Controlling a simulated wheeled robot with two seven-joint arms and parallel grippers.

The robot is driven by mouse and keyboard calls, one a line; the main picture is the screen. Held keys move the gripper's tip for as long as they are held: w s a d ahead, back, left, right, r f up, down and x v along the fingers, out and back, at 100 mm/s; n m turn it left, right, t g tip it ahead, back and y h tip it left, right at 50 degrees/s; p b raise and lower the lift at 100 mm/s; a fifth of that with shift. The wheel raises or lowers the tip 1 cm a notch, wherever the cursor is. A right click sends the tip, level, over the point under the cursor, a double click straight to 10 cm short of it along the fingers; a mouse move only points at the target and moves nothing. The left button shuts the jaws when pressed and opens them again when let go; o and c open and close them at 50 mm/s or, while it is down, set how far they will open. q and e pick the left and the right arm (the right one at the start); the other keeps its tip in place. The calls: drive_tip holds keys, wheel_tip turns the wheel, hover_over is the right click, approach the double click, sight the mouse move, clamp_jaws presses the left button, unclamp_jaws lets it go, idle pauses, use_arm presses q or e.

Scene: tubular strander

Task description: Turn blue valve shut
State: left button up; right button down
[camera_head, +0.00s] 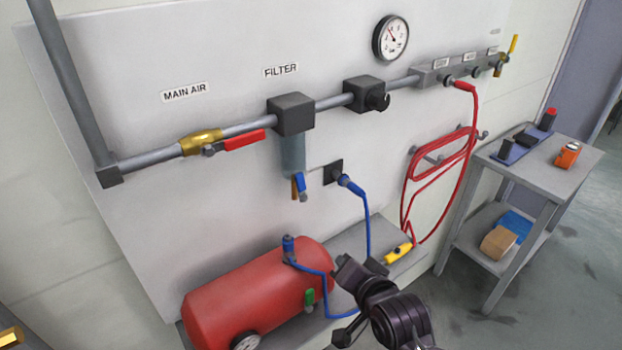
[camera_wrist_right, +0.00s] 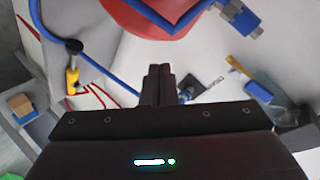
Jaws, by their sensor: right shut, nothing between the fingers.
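The small blue valve handle (camera_head: 300,183) hangs under the clear filter bowl (camera_head: 293,154), beside a short brass outlet. It points roughly downward, along the outlet. In the right wrist view, the blue handle (camera_wrist_right: 258,91) shows at the right, apart from my fingers. My right gripper (camera_head: 346,266) is below and to the right of the valve in the head view, in front of the bench. Its fingers (camera_wrist_right: 158,69) are together and empty in the right wrist view.
A red tank (camera_head: 240,300) with a blue coupling (camera_head: 289,248) lies below the valve. A blue hose (camera_head: 368,220) hangs from a wall socket (camera_head: 333,172), close to my right gripper. The red-handled main valve (camera_head: 240,140) is up left. A grey cart (camera_head: 545,175) stands right.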

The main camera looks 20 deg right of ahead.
sight(302, 188)
wheel_tip(302, 188, up, 12)
drive_tip(key=w+m+t, duration=0.3)
drive_tip(key=m+t, duration=0.3)
drive_tip(key=m, duration=0.1)
drive_tip(key=w+r+p, duration=0.1)
drive_tip(key=w+p, duration=0.4)
drive_tip(key=w, duration=0.5)
use_arm(q)
wheel_tip(302, 188, up, 7)
drive_tip(key=p, duration=0.1)
drive_tip(key=shift+w+f+p, duration=0.15)
drive_tip(key=shift+w+p, duration=0.05)
drive_tip(key=shift+p, duration=0.1)
use_arm(e)
drive_tip(key=a, duration=0.1)
drive_tip(key=s+a, duration=0.1)
drive_tip(key=s+a+f, duration=0.1)
drive_tip(key=shift+a, duration=0.15)
drive_tip(key=shift+w, duration=0.15)
